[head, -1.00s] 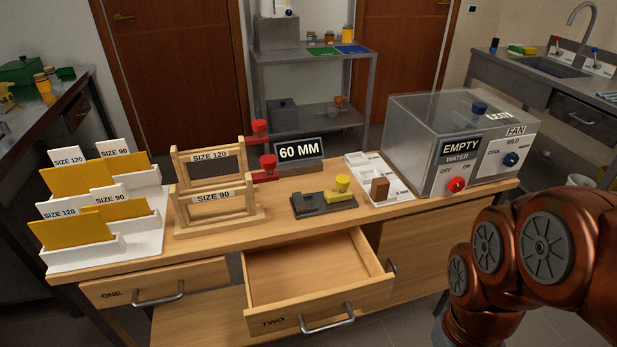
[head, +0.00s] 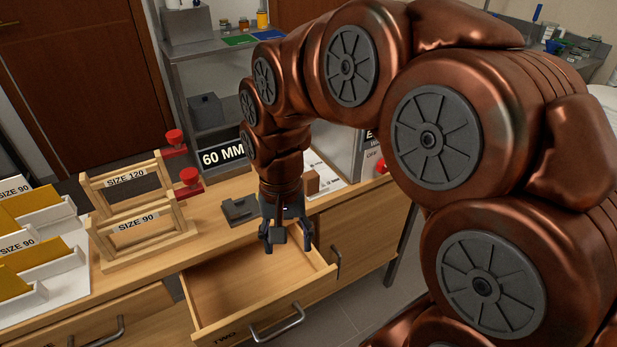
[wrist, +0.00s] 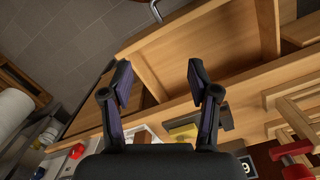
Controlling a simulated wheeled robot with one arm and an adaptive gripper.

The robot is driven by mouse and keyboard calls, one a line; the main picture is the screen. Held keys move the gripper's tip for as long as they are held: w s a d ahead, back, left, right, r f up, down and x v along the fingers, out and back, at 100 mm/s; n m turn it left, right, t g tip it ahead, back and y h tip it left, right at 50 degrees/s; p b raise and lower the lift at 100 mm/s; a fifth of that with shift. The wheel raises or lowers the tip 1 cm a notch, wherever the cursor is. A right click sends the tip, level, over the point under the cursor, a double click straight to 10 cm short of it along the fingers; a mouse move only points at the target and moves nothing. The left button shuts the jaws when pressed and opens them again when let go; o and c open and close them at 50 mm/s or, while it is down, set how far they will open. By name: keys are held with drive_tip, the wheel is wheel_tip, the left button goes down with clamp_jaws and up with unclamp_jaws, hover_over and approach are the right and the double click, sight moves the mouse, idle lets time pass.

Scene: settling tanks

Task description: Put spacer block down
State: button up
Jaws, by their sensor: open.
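A small brown block (head: 312,182), which may be the spacer block, stands on the white tray (head: 325,168) on the bench top, partly behind my arm in the head view. My gripper (head: 288,244) points down over the open drawer TWO (head: 262,322), in front of the bench edge. In the wrist view its two fingers (wrist: 159,82) are apart with nothing between them. The drawer's inside looks empty.
A dark fixture (head: 240,209) lies on the bench; its yellow part (wrist: 183,130) shows in the wrist view. My arm hides most of the clear box.

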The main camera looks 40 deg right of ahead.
drive_tip(key=w+d+r+m+p, duration=0.2)
drive_tip(key=w+d+m, duration=0.5)
drive_tip(key=w, duration=0.4)
drive_tip(key=m+t+p, duration=0.1)
drive_tip(key=m+p, duration=0.1)
drive_tip(key=m, duration=0.3)
hover_over(310, 184)
drive_tip(key=w, duration=0.1)
drive_tip(key=shift+d+f, duration=0.25)
drive_tip(key=shift+f, duration=0.4)
drive_tip(key=shift+w+d+f+m, duration=0.1)
drive_tip(key=shift+d+f+m, duration=0.05)
drive_tip(key=shift+d+m, duration=0.15)
drive_tip(key=shift+f, duration=0.25)
drive_tip(key=shift+f+p, duration=1.25)
drive_tip(key=shift+f, duration=2.35)
drive_tip(key=shift+w, duration=0.1)
clamp_jaws()
